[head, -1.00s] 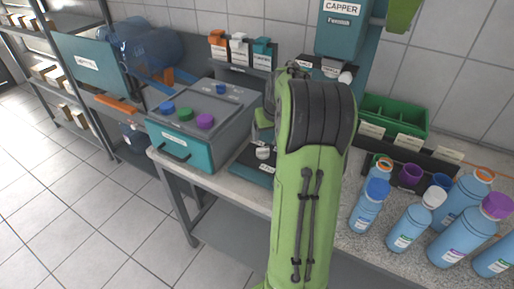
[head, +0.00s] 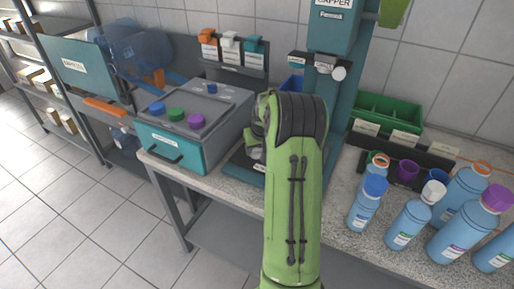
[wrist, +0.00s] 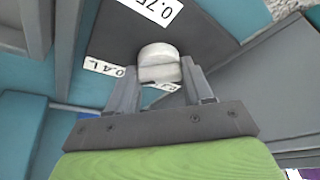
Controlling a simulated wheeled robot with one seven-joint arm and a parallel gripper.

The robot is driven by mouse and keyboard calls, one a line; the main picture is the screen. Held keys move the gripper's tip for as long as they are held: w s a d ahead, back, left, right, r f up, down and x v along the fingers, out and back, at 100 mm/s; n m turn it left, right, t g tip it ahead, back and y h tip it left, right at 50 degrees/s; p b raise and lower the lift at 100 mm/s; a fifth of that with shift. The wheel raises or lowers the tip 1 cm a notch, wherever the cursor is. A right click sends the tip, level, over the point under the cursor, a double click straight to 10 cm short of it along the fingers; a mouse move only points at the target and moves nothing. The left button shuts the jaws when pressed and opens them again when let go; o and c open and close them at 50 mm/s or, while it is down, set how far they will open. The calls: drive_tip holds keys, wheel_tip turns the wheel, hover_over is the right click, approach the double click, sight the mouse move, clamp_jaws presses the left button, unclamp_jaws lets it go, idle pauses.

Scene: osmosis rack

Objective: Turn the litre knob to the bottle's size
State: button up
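In the wrist view a pale grey round knob (wrist: 158,62) sits on a dark plate (wrist: 108,32) with white size labels around it. In the head view my arm hides most of the knob area at the base (head: 236,165) of the teal capper (head: 333,55). Blue bottles (head: 408,222) of different sizes stand at right.
The bench front edge is close to my arm.

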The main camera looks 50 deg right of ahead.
drive_tip(key=c, duration=0.5)
drive_tip(key=shift+n, duration=0.3)
drive_tip(key=n, duration=0.1)
drive_tip(key=n+y+p, duration=0.1)
drive_tip(key=n, duration=0.1)
drive_tip(key=shift+d+t+y, duration=0.15)
drive_tip(key=shift+t+y, duration=0.15)
drive_tip(key=n+y+p, duration=0.1)
drive_tip(key=n+p, duration=0.1)
drive_tip(key=n, duration=0.2)
drive_tip(key=shift+d+r, duration=0.1)
drive_tip(key=n+y+p, duration=0.1)
drive_tip(key=n+p, duration=0.1)
drive_tip(key=n+y+p, duration=0.1)
drive_tip(key=n, duration=0.2)
drive_tip(key=shift+d+n+g+p, duration=0.1)
drive_tip(key=shift+n+g+p, duration=0.2)
drive_tip(key=shift+g+p, duration=0.1)
drive_tip(key=n+p, duration=0.2)
drive_tip(key=n+g+y+p, duration=0.1)
drive_tip(key=n+p, duration=0.1)
drive_tip(key=shift+w+n+y, duration=0.1)
drive_tip(key=shift+n+y, duration=0.2)
drive_tip(key=shift+g, duration=0.3)
